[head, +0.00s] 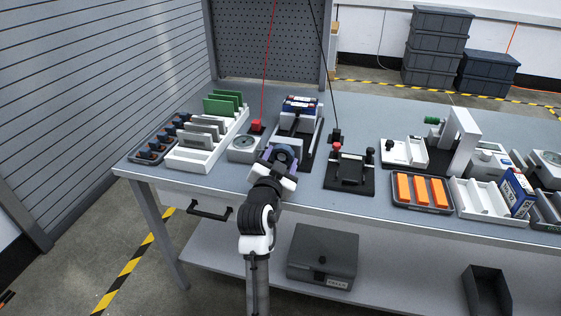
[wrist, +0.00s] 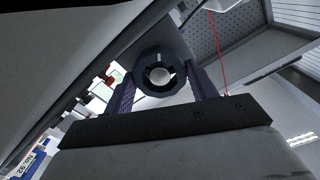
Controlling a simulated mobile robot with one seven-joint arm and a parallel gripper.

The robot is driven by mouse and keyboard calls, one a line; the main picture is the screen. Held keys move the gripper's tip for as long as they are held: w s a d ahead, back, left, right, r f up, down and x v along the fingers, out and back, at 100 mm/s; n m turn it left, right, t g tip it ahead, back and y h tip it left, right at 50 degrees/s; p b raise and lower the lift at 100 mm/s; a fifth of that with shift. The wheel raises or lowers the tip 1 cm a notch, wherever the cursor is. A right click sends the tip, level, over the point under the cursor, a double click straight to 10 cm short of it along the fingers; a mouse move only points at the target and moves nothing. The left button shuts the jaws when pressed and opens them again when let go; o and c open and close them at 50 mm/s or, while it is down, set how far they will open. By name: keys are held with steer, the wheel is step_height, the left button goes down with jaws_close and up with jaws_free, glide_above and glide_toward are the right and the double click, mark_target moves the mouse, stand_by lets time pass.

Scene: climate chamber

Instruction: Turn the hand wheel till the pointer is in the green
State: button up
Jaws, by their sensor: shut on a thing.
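My gripper (head: 281,160) is at the front of the bench, left of the middle in the head view. In the wrist view its two purple fingers (wrist: 165,85) stand on either side of a dark ring-shaped hand wheel (wrist: 146,62) with a pale centre, and are shut on it. In the head view my gripper mostly hides the wheel.
A black fixture with a blue and white box (head: 300,104) stands behind my gripper. A white rack of grey and green plates (head: 190,157) is to the left. A black stand (head: 350,172) is close on the right, with an orange-filled tray (head: 421,208) beyond.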

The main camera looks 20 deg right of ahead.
steer(key=o, duration=1)
steer(key=shift+s, duration=0.1)
steer(key=b+v, duration=0.2)
steer(key=v, duration=1.1)
steer(key=shift+s+a, duration=0.25)
steer(key=shift+a, duration=0.05)
